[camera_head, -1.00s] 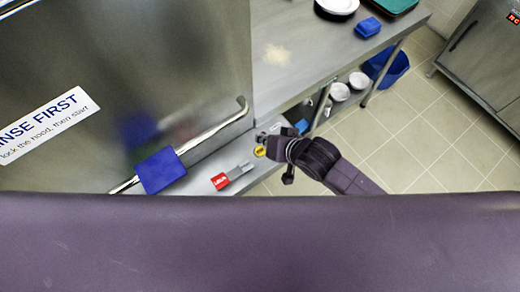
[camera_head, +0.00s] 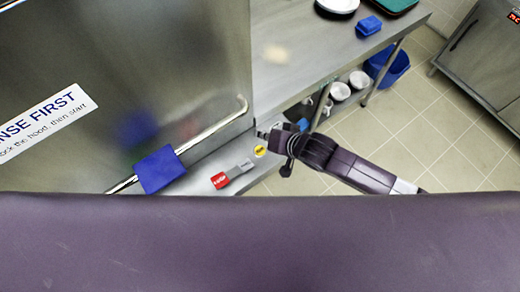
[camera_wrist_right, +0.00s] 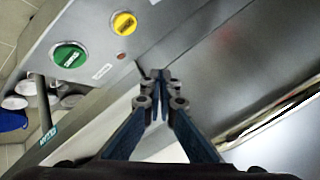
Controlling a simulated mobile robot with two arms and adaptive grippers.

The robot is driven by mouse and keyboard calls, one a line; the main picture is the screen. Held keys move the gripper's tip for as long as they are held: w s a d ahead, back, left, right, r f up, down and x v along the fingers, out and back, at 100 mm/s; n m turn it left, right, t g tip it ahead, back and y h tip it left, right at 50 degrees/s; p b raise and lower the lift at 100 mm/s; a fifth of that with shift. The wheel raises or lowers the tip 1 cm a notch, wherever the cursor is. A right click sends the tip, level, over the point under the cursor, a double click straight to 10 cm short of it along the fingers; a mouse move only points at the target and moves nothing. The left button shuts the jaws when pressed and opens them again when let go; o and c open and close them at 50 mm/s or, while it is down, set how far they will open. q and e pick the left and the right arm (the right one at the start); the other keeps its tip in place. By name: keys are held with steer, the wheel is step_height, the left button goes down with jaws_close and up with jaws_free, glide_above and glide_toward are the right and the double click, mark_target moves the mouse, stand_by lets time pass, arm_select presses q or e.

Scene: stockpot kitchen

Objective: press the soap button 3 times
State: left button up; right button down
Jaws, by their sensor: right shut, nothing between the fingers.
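A round yellow button (camera_wrist_right: 124,23) and a round green button (camera_wrist_right: 69,57) sit on a steel panel at the upper left in the right wrist view. Their lettering is too small to read, so I cannot tell which is the soap button. The yellow button (camera_head: 260,151) also shows in the head view, just below my right gripper (camera_head: 264,134). In the wrist view my right gripper (camera_wrist_right: 158,75) is shut and empty, with its tips to the right of and below the yellow button. I cannot tell whether the tips touch the steel. My left gripper is not in view.
A small red light (camera_wrist_right: 121,56) is beside the buttons. A steel hood with a long handle bar (camera_head: 215,127) and blue grip (camera_head: 160,170) stands at left. A red-ended grey lever (camera_head: 220,180) lies below. A steel counter (camera_head: 300,50) is behind; tiled floor is open at right.

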steer(key=b, duration=0.7)
glide_above(262, 152)
step_height(262, 152, down, 7)
steer(key=shift+w, duration=0.1)
steer(key=shift+f, duration=0.6)
steer(key=shift+f, duration=0.15)
stand_by(0.3)
steer(key=shift+f, duration=0.25)
steer(key=shift+f+b, duration=0.35)
steer(key=shift+f, duration=0.2)
stand_by(0.9)
steer(key=shift+r+p, duration=0.9)
steer(key=shift+p, duration=0.15)
